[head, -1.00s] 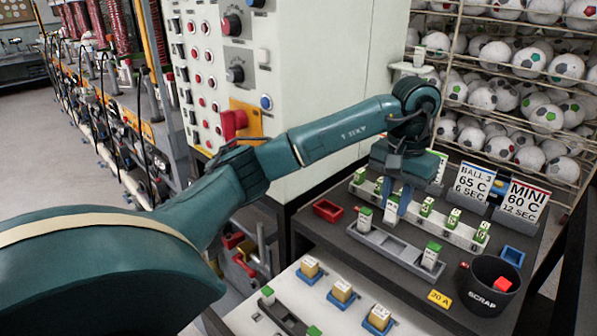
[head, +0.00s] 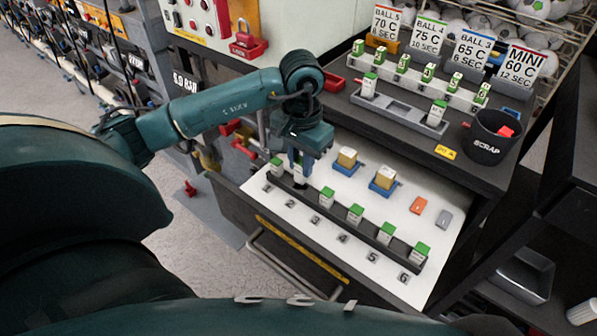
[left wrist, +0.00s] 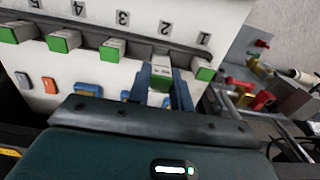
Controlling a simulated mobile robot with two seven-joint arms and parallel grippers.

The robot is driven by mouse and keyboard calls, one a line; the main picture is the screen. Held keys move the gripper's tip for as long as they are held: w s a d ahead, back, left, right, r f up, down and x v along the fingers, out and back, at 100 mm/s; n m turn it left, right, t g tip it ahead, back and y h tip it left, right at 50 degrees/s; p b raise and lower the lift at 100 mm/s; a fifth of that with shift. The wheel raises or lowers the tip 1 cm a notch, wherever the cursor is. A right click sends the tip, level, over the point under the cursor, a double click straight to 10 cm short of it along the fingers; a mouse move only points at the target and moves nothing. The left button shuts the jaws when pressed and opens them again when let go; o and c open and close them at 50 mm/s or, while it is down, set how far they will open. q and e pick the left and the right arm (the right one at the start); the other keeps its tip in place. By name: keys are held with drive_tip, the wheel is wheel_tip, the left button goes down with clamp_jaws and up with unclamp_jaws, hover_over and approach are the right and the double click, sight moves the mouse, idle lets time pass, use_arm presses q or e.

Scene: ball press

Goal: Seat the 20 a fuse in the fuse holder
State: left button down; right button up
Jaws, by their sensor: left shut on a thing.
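The fuse holder is a dark strip (head: 313,207) on the white drawer panel, with positions numbered 1 to 6. Green-topped white fuses stand at position 1 (head: 277,168), position 3 (head: 326,198) and each position beyond. My left gripper (head: 299,166) points down at position 2 and is shut on a white fuse (head: 300,180). In the left wrist view the held fuse (left wrist: 161,76) has a green top and sits between the blue fingers, in line with the strip. I cannot tell whether it is fully seated. Its rating is not readable. My right gripper is not in view.
Relays in blue sockets (head: 346,158), an orange block (head: 418,206) and a grey block (head: 444,218) are on the panel behind the strip. Above are a grey tray (head: 403,113) with two fuses, a white fuse rack (head: 420,84) and a black scrap bin (head: 490,140).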

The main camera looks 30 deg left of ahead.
sight(301, 176)
use_arm(q)
drive_tip(key=shift+f, duration=2.15)
drive_tip(key=shift+f, duration=0.1)
drive_tip(key=shift+f+b, duration=0.2)
drive_tip(key=shift+b, duration=0.1)
drive_tip(key=c, duration=1.3)
unclamp_jaws()
drive_tip(key=shift+r, duration=0.15)
drive_tip(key=shift+o, duration=0.2)
wheel_tip(301, 176, up, 12)
drive_tip(key=shift+r, duration=0.2)
drive_tip(key=shift+s+f, duration=0.1)
